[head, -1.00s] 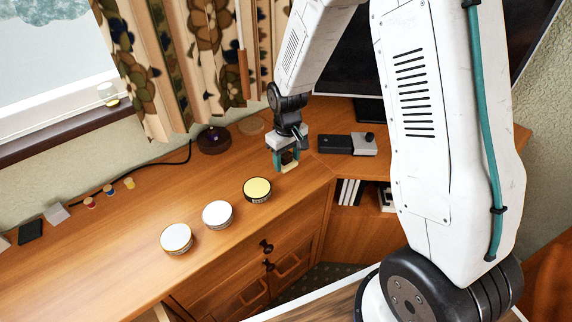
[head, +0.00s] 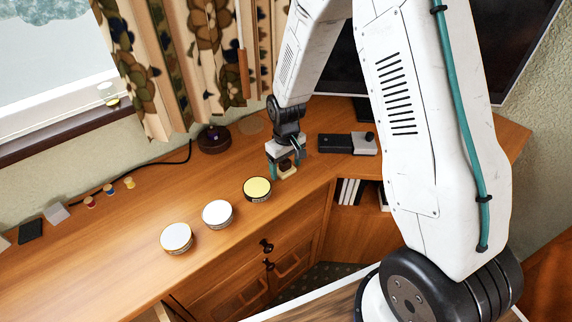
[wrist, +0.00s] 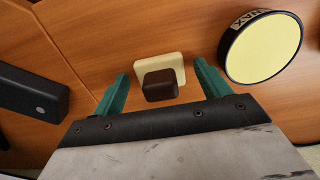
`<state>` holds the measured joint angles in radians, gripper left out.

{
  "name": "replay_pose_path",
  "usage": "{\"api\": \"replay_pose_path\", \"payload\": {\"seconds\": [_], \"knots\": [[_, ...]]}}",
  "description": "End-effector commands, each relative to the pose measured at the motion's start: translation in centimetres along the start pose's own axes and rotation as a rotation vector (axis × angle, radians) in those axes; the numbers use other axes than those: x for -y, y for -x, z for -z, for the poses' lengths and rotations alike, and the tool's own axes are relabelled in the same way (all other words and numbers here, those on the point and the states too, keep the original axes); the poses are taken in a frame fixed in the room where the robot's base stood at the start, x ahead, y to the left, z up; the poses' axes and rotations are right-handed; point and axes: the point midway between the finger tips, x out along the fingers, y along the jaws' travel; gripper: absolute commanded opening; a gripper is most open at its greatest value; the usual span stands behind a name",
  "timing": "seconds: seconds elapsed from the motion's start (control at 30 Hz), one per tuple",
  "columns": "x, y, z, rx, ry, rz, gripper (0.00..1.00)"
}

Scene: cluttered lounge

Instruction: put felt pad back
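A small cream square pad with a dark brown block on top, likely the felt pad (wrist: 174,63), lies on the wooden cabinet top. It also shows in the head view (head: 288,173), partly hidden by my gripper. My gripper (head: 285,168) points down over it near the cabinet's front edge. In the wrist view its two green fingers (wrist: 162,88) are spread apart. The brown block sits between them with a gap on each side.
A yellow-topped tin (head: 257,189) stands close by, with a white tin (head: 217,214) and another pale tin (head: 176,238) further left. A black-and-grey device (head: 347,144) lies to the right. A dark round base (head: 213,139) stands behind.

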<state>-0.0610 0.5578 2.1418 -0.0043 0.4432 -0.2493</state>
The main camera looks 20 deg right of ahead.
Motion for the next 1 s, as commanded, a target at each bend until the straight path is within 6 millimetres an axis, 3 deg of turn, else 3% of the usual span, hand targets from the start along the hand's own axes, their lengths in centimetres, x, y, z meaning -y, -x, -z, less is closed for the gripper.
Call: {"api": "replay_pose_path", "payload": {"seconds": [0.23,0.7,1.0], "knots": [[0.0,1.5,0.1,-0.003,0.0,-0.001,0.76],[0.0,10.7,0.0,-0.003,0.0,-0.001,0.76],[0.0,12.4,-0.1,0.0,0.0,0.0,0.76]]}}
